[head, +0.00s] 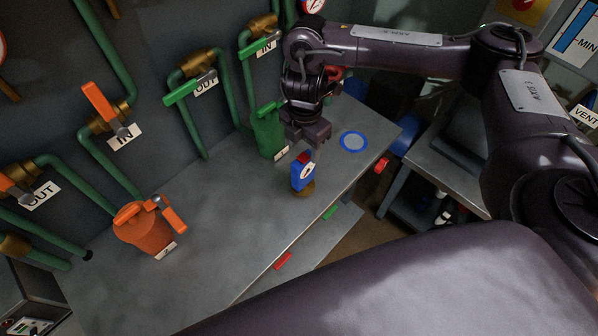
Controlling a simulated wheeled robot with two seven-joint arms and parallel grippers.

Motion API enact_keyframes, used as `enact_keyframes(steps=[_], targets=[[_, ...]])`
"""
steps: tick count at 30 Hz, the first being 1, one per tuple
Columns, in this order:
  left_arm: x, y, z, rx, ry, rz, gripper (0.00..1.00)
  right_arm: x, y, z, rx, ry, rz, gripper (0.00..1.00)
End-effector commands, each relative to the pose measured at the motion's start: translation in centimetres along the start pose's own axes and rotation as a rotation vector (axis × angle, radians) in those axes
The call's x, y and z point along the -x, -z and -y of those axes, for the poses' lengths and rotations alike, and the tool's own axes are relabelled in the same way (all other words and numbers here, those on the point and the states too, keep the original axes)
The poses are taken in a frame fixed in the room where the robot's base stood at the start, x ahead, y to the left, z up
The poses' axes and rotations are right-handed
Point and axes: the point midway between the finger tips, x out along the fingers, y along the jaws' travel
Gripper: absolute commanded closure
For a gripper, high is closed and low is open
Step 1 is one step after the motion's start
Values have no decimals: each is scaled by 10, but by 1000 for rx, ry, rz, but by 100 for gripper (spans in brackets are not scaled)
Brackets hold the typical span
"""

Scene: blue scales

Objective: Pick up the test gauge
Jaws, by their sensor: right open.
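The test gauge (301,176) is a small blue body with a white dial face and a brass foot, standing upright on the grey bench (225,215) near its front edge. My right gripper (312,150) points down just above and slightly behind the gauge. Its jaws are open, and their tips are close to the gauge's top; whether they touch it I cannot tell. My left gripper is not in view.
A green canister (268,131) stands close left of my right gripper. An orange canister (146,229) stands further left. A blue ring marker (353,141) lies on the bench to the right. Green pipes with valves line the wall. The bench middle is clear.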

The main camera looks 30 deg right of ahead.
Motion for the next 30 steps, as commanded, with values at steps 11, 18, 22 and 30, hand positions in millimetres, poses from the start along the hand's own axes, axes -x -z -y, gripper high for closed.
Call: enact_keyframes(steps=[11, 18, 22, 30], targets=[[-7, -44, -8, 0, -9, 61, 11, -41, 4, 3, 2, 4, -4, 47], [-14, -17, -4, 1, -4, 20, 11, -70, 5, 2, 2, 0, -2, 47], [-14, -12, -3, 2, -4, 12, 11, -73, 4, 2, 3, -1, -1, 47], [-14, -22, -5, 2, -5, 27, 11, -72, 4, 2, 3, -2, -1, 60]])
